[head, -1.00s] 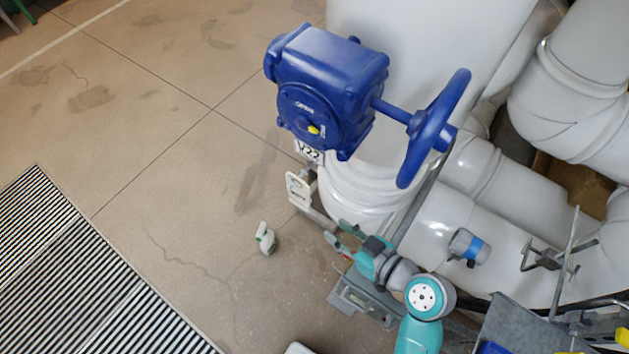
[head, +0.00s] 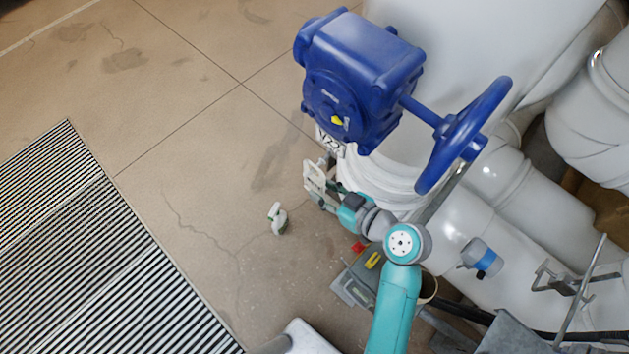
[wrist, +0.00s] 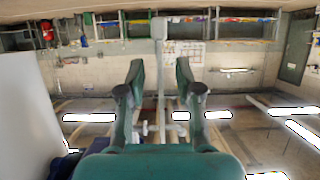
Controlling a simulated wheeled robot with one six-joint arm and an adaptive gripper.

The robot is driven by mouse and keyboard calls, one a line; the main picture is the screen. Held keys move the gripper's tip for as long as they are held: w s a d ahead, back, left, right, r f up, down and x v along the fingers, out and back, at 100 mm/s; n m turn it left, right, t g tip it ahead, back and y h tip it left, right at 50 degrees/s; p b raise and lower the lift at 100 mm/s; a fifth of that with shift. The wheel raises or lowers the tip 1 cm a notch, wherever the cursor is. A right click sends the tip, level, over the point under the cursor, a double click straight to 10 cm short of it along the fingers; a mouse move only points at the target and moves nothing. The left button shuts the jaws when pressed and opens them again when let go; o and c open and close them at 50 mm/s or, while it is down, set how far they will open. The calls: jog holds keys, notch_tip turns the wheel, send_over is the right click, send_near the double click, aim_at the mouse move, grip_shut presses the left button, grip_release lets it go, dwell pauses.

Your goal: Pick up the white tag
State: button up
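The white tag (head: 314,176) hangs low beside the blue valve, below a black-and-white label, in the head view. My gripper (head: 319,182) is at the tag, and its fingers partly cover it. In the wrist view my gripper (wrist: 161,80) is open, with its two green fingers well apart. A thin pale upright strip stands between the fingers with gaps on both sides. I cannot tell whether this strip is the tag seen edge-on or its holder.
The blue valve with its handwheel (head: 464,135) stands above my arm. Large white pipes (head: 500,185) fill the right side. A striped floor grating (head: 95,245) lies at left.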

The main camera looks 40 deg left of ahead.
aim_at(315, 187)
jog(key=shift+x, duration=1.6)
jog(key=shift+d, duration=0.1)
grip_shut()
jog(key=shift+s+r, duration=0.15)
jog(key=shift+r, duration=0.6)
jog(key=s+a, duration=0.1)
jog(key=s, duration=1.6)
jog(key=shift+s+a, duration=0.2)
jog(key=shift+s, duration=0.15)
